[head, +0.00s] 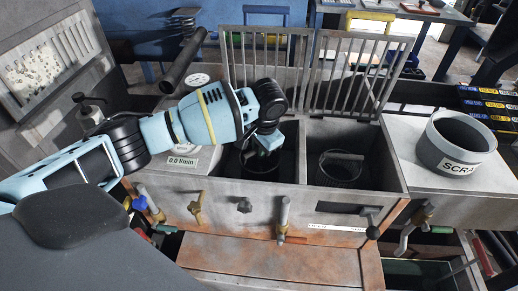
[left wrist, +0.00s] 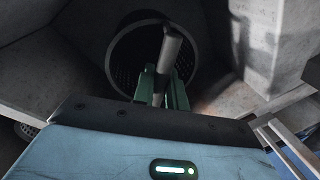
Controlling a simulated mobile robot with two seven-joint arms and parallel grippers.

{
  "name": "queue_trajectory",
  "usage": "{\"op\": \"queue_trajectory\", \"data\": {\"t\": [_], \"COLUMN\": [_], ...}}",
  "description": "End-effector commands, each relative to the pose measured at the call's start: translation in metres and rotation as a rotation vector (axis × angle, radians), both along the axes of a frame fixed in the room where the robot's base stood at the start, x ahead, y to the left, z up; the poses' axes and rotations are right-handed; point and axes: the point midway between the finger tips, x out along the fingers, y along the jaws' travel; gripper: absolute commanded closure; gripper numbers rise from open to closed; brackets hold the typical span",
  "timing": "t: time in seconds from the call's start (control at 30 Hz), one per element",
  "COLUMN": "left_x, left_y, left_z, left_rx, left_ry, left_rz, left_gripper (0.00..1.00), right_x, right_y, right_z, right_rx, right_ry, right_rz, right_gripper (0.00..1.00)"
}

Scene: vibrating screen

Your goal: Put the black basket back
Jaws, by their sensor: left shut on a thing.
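The black basket (head: 252,163) is in the left compartment of the grey machine, partly hidden by my left gripper (head: 266,143). In the left wrist view it is a round, dark mesh basket (left wrist: 124,48) with a grey bar-like handle (left wrist: 170,48). My left gripper's green fingers (left wrist: 163,90) are shut on that handle. I cannot tell whether the basket rests on the compartment floor. My right gripper is not in view.
A second dark mesh basket (head: 340,170) stands in the right compartment, beyond a dividing wall (head: 301,150). Two raised barred grates (head: 350,72) stand behind. A grey SCRAP bin (head: 455,145) stands on the right. Valves and taps (head: 284,215) line the front.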

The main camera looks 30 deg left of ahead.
Motion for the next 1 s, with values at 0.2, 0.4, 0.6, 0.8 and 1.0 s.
{"op": "queue_trajectory", "data": {"t": [0.2, 0.4, 0.6, 0.8, 1.0], "left_x": [0.000, 0.000, 0.000, 0.000, -0.002], "left_y": [0.000, 0.000, 0.000, -0.002, -0.008], "left_z": [-0.002, -0.003, -0.003, 0.007, 0.042], "left_rx": [0.000, 0.000, 0.000, -0.001, -0.002], "left_ry": [0.000, 0.001, 0.001, 0.000, -0.003], "left_rz": [0.000, 0.000, 0.000, -0.001, -0.003], "left_gripper": [1.00, 0.65, 0.65, 0.65, 0.65], "right_x": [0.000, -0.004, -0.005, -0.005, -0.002], "right_y": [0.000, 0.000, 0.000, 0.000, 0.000], "right_z": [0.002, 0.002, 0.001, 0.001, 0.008], "right_rx": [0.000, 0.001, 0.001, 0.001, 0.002], "right_ry": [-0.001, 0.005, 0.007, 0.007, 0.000], "right_rz": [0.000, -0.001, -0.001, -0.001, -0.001], "right_gripper": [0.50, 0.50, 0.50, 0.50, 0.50]}}
